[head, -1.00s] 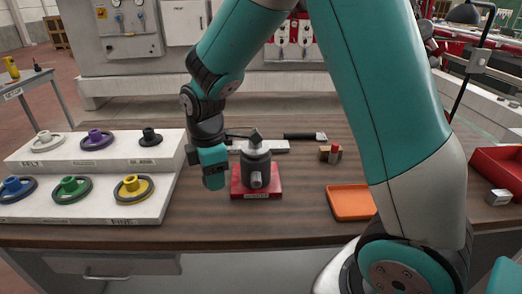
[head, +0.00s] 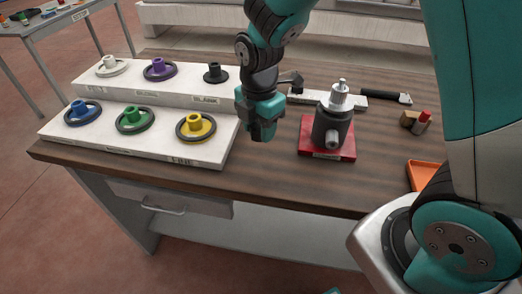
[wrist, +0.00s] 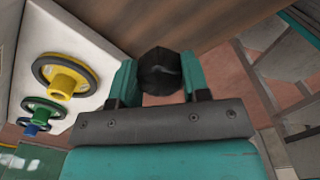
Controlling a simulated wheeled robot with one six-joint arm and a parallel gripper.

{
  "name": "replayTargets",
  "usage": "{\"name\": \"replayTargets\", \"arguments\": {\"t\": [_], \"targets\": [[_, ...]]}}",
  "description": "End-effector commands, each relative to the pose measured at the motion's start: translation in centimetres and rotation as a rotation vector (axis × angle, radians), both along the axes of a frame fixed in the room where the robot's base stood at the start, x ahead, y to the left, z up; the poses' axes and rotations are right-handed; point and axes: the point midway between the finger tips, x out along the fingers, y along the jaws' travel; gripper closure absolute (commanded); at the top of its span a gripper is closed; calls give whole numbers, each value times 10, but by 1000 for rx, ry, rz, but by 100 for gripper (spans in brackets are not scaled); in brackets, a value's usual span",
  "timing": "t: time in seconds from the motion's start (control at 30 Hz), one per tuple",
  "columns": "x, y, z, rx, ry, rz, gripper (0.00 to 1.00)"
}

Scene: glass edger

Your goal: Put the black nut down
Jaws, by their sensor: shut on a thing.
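My gripper (wrist: 160,80) is shut on the black nut (wrist: 160,70), a dark faceted piece held between its two teal fingers in the wrist view. In the head view my gripper (head: 263,130) points down between the stepped white stand and the red base. The nut cannot be made out there. The grey spindle unit (head: 332,128) stands upright on the red base (head: 312,150) to the right of my gripper, apart from it. Its silver tip (head: 340,92) shows bare.
The white stand (head: 65,128) holds several coloured wheels, with the yellow-hubbed one (head: 195,126) nearest my gripper. Behind the spindle lie a pale bar (head: 360,96) and a black-handled tool (head: 385,96). An orange tray (head: 422,175) lies right. The wooden tabletop (head: 270,180) in front is clear.

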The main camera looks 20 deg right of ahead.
Motion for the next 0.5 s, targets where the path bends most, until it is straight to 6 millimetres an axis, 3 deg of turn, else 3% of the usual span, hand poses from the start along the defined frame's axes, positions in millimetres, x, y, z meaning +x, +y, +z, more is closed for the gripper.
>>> {"name": "replayTargets", "arguments": {"t": [0.1,0.5], "targets": [[-1,-1,-28,-1,6,-2,86],[0,-1,-77,-1,3,-3,86]]}}
